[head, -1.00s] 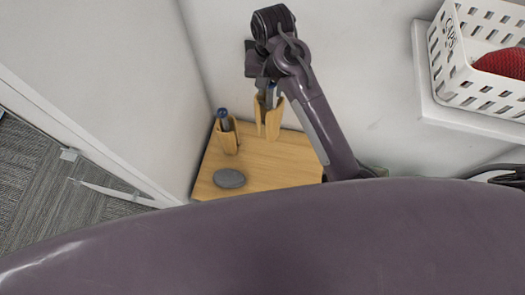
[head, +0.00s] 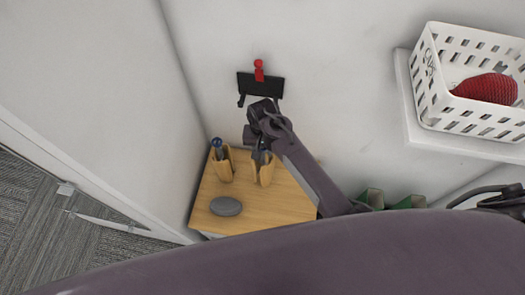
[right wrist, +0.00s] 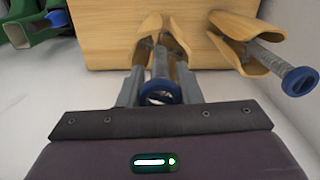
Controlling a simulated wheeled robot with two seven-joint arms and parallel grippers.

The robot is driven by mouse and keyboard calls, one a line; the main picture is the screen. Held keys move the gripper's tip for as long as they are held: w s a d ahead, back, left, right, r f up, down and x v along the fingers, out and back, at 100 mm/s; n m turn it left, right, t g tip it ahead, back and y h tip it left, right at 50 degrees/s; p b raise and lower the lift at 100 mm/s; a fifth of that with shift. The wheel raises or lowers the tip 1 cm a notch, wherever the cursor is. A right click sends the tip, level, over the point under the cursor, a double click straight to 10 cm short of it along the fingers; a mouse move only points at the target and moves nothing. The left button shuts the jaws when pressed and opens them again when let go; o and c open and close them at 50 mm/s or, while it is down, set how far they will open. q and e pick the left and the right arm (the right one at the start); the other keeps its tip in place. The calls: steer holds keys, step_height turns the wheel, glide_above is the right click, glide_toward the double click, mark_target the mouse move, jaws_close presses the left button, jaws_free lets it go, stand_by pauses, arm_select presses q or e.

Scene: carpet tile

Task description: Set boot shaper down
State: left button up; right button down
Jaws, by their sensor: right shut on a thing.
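My right gripper (head: 261,146) is shut on a wooden boot shaper (head: 264,174) with a metal rod and blue knob. It holds the shaper upright from above, over or on the wooden top (head: 283,203); I cannot tell if its base touches. In the right wrist view the held shaper (right wrist: 151,25) is between the fingers (right wrist: 160,88), its knob nearest the camera. A second boot shaper (head: 222,165) stands just left of it on the top. It also shows at the right of the wrist view (right wrist: 240,27). My left gripper is not in view.
A grey oval object (head: 226,206) lies at the front of the top. A black wall holder (head: 262,86) with a red piece is behind. Green objects (head: 372,198) stand to the right. A white basket (head: 440,95) with a red item sits on a wall shelf.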

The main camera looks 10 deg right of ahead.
steer(key=shift+w+f, duration=0.1)
steer(key=shift+f, duration=1.1)
steer(key=c, duration=1)
jaws_free()
steer(key=shift+c, duration=0.2)
step_height(320, 180, up, 12)
steer(key=shift+r, duration=0.15)
